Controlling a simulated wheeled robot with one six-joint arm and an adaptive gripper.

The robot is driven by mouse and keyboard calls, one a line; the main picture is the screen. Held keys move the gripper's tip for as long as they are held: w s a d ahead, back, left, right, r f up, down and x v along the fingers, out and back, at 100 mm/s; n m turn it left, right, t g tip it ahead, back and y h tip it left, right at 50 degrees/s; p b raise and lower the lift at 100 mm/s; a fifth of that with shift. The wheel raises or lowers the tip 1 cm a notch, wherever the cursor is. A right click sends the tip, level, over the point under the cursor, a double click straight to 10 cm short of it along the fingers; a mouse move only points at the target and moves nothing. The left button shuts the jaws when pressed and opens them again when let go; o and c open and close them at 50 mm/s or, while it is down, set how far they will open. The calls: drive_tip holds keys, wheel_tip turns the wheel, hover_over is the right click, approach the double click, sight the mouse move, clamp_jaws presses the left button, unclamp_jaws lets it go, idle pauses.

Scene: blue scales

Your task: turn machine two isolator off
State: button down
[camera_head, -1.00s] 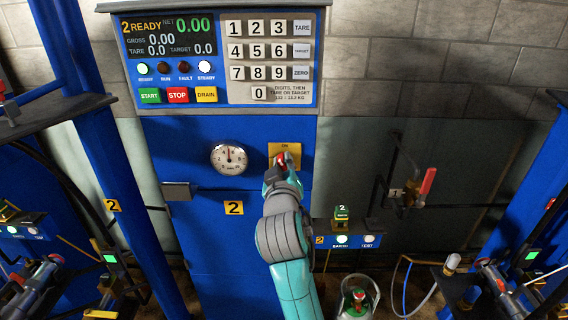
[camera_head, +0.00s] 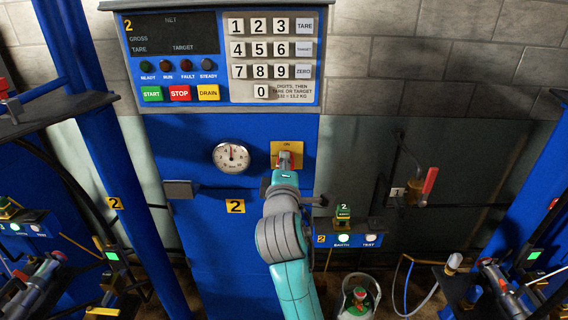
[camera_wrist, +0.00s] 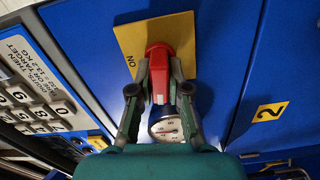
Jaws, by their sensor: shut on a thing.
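The machine two isolator is a red handle (camera_wrist: 160,66) on a yellow plate (camera_wrist: 185,35) marked ON, on the blue front of machine two. In the wrist view my gripper (camera_wrist: 159,78) is shut on the red handle, one finger on each side. In the head view my gripper (camera_head: 284,170) reaches up to the yellow plate (camera_head: 276,147) and hides most of the handle. The machine two display (camera_head: 171,34) above is dark, and its READY, RUN, FAULT and STEADY lamps are unlit.
A round gauge (camera_head: 231,157) sits left of the isolator. The keypad (camera_head: 270,50) is above it. A small box with an EARTH lamp (camera_head: 343,238) stands to the lower right. A red lever (camera_head: 429,181) is on the wall further right.

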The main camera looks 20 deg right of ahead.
drive_tip(key=shift+f+n, duration=0.1)
drive_tip(key=shift+n, duration=0.8)
drive_tip(key=c, duration=1.1)
unclamp_jaws()
drive_tip(key=v, duration=1.2)
